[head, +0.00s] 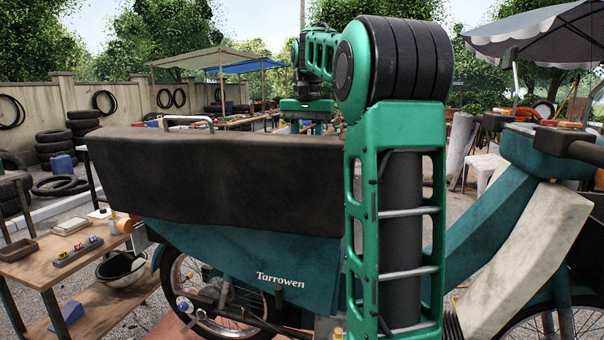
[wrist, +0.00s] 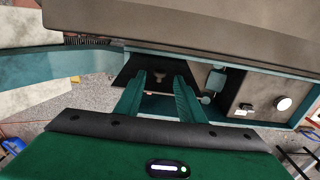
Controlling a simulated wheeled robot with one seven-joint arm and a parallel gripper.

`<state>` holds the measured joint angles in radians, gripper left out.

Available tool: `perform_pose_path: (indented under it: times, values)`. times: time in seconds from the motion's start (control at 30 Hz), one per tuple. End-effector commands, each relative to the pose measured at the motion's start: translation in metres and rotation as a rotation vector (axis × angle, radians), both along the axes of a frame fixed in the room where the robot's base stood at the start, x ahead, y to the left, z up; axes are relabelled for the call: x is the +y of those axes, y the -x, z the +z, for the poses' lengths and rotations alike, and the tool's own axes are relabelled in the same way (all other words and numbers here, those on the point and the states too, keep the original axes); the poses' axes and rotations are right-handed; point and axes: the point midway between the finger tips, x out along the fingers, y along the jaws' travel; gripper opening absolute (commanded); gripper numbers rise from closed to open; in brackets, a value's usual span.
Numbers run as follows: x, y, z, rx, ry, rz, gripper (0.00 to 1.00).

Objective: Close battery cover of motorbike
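The motorbike's teal body (head: 250,255), lettered "Tarrowen", stands in front of me in the head view under a long dark box-like part (head: 210,185). In the wrist view a teal-edged opening shows below a large grey-brown surface (wrist: 220,40). A black panel (wrist: 128,72) with a small fitting near its middle stands at the opening's left part; it may be the battery cover, but I cannot tell for sure. My gripper (wrist: 158,82) has its two teal fingers apart, in front of this panel, with nothing clearly held. Contact is unclear. In the head view my fingers are hidden.
Right of my fingers, the opening holds a brown plate (wrist: 262,95) with a round white part (wrist: 283,103). In the head view a wooden bench (head: 60,262) with small items stands at left. The handlebar (head: 575,150) is at right. Tyres (head: 57,150) stand behind.

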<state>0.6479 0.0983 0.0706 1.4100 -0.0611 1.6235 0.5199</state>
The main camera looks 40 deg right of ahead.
Motion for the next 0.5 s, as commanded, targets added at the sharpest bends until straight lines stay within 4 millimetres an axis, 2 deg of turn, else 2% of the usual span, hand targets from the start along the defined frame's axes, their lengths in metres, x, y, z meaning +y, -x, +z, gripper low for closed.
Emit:
perform_pose_path:
  times: [0.2,0.5]
  values:
    - [0.001,0.0,-0.028,0.001,-0.001,0.001,0.36]
    - [0.0,0.001,-0.037,-0.001,0.0,0.001,0.36]
